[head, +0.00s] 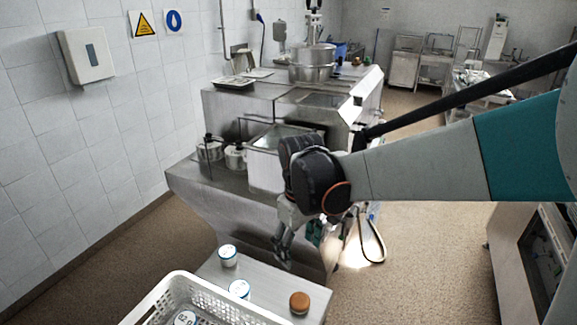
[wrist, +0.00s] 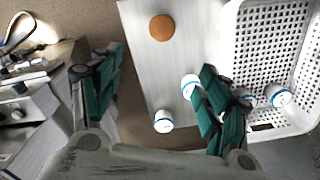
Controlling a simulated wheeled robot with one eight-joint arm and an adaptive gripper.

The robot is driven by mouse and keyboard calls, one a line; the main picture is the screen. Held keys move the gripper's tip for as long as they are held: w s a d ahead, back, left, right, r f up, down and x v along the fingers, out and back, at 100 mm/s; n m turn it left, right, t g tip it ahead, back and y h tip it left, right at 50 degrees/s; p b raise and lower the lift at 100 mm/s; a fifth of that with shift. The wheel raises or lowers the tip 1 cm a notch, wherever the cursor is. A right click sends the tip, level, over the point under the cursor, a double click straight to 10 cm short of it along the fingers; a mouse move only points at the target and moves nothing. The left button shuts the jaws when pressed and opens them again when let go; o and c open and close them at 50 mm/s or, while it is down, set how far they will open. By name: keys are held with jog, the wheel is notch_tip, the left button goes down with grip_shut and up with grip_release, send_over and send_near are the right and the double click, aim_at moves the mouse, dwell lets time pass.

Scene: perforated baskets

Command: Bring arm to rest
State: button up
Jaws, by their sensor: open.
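My gripper (head: 284,240) hangs down at the end of my arm, just behind the far edge of the small metal table in the head view. In the wrist view my gripper (wrist: 155,100) has its green-padded fingers spread wide. Nothing is between the fingertips that I can see. No object is held. One finger overlaps part of a white cup in the wrist view.
A white perforated basket (head: 168,284) with lidded cups stands on the table (head: 262,283). Beside it are two white cups, one left (head: 228,255) and one nearer (head: 239,289), and an orange-lidded jar (head: 299,302). A steel counter (head: 215,188) with pots stands behind.

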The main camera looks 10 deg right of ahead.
jog(key=s+d+f+m+t+b, duration=0.3)
jog(key=s+d+f+b, duration=0.1)
jog(key=s+b, duration=0.3)
jog(key=s+d+f+m+t+b, duration=0.3)
jog(key=s+d+f+t+b, duration=0.1)
jog(key=s+d+b, duration=0.2)
jog(key=shift+s+d+f+m+b, duration=0.15)
jog(key=shift+s+f+m+b, duration=0.15)
jog(key=shift+s+b, duration=0.7)
